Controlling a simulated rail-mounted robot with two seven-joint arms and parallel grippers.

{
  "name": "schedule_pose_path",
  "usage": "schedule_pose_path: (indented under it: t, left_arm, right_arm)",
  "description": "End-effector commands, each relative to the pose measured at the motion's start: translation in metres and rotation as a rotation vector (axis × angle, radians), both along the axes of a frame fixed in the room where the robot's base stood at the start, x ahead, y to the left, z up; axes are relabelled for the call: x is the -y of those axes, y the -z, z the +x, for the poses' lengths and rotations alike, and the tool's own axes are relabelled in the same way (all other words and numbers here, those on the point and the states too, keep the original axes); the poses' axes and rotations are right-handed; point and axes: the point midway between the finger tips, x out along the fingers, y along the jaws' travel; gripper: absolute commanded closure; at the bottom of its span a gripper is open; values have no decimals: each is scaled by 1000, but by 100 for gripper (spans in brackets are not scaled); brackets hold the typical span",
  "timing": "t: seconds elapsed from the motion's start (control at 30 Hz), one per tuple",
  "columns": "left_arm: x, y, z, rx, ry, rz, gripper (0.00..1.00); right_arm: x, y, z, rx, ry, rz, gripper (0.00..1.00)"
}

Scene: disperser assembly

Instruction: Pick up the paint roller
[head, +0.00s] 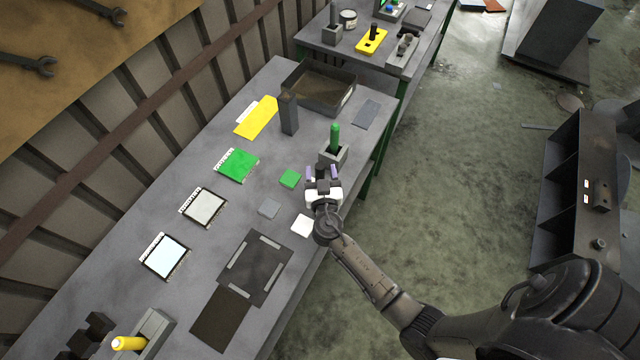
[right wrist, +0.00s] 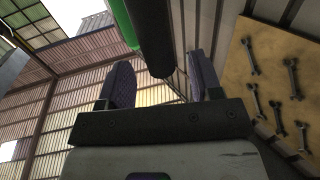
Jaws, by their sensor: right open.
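A green upright handle (head: 335,137), which looks like the paint roller, stands in a grey block holder (head: 333,155) near the right edge of the table. My right gripper (head: 322,173) is open just in front of this holder, its purple-lined fingers apart and pointing toward it. In the right wrist view, a dark cylinder (right wrist: 152,38) with a green part (right wrist: 124,24) beside it shows above and beyond the open fingers (right wrist: 162,82). Nothing is held between the fingers. The roller's lower part is hidden in the holder. My left gripper is not in view.
The grey table (head: 120,215) carries green, grey and white square panels, small tiles and a dark framed plate (head: 255,268). A dark upright block (head: 289,113) and an open tray (head: 345,97) stand behind the holder. A yellow-topped handle (head: 128,343) is at the near left.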

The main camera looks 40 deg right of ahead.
Motion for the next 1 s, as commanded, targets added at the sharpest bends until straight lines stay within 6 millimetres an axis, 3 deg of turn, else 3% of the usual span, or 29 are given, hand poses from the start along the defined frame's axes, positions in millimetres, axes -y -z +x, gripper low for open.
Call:
schedule_pose_path:
  t: [0.3, 0.63, 1.0]
  left_arm:
    - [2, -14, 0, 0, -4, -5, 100]
    - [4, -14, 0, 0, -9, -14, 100]
    - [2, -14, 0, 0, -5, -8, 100]
  right_arm:
    - [20, 0, 29, 0, 1, -1, 41]
    - [22, 1, 31, 0, 1, -1, 42]
    - [21, 1, 31, 0, 1, -1, 77]
